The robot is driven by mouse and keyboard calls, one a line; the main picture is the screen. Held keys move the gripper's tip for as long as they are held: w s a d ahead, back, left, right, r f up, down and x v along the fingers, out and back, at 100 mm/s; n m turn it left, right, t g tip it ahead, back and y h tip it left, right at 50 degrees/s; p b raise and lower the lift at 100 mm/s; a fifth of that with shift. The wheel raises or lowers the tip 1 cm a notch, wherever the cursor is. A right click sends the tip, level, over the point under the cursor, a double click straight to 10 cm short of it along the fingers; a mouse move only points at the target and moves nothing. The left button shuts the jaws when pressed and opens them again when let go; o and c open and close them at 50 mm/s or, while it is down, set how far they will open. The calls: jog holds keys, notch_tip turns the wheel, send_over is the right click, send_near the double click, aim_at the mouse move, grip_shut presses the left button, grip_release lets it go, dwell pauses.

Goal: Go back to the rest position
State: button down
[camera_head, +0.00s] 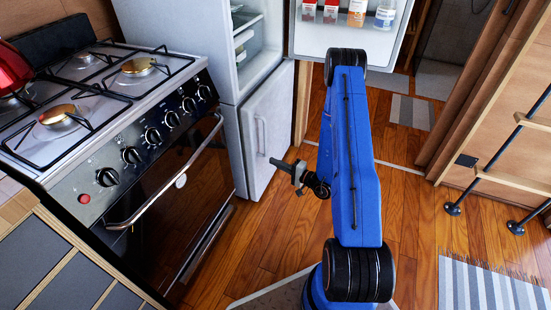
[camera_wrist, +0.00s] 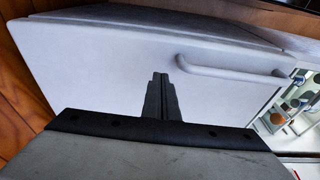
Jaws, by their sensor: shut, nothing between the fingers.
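My gripper (camera_head: 272,162) is at the end of my blue arm, left of the arm in the head view. It points left toward the white lower fridge door. In the wrist view the fingers (camera_wrist: 160,80) are together with nothing between them. The lower fridge door (camera_head: 270,130) is shut, and its handle (camera_head: 260,135) is close to the fingertips in the head view. In the wrist view the handle (camera_wrist: 225,70) lies to the right of the fingers, apart from them in the picture.
The upper fridge door (camera_head: 345,40) stands open, with bottles and cartons on its shelf. A stove (camera_head: 120,140) with several knobs is on the left. A ladder (camera_head: 500,150) stands at the right. A striped rug (camera_head: 490,285) lies on the wooden floor, which is clear around my arm.

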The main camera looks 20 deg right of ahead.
jog(key=s+a, duration=0.3)
jog(key=s, duration=0.1)
jog(key=s+a+r+n+g+y, duration=0.25)
jog(key=a+r+g+y, duration=0.2)
jog(key=r, duration=0.45)
jog(key=s+a+r+n+g+y, duration=0.1)
jog(key=a+r+n+g+y, duration=0.2)
jog(key=a+r, duration=0.45)
jog(key=s+a+r+n+g+h, duration=0.2)
jog(key=s+a+r+n+g, duration=0.3)
jog(key=s+r+g, duration=0.5)
jog(key=s+d+r+n+h, duration=0.1)
jog(key=s+r+h, duration=0.3)
jog(key=s, duration=0.4)
jog(key=s+d+r+n+h, duration=0.2)
jog(key=s+r+h, duration=0.15)
jog(key=s, duration=0.35)
jog(key=s+d+r+m+t+h, duration=0.1)
jog(key=s+d+r+t+h, duration=0.4)
jog(key=d+r+t+h, duration=0.2)
jog(key=shift+s+d+r, duration=0.3)
jog(key=shift+s+d, duration=0.05)
jog(key=shift+d, duration=0.9)
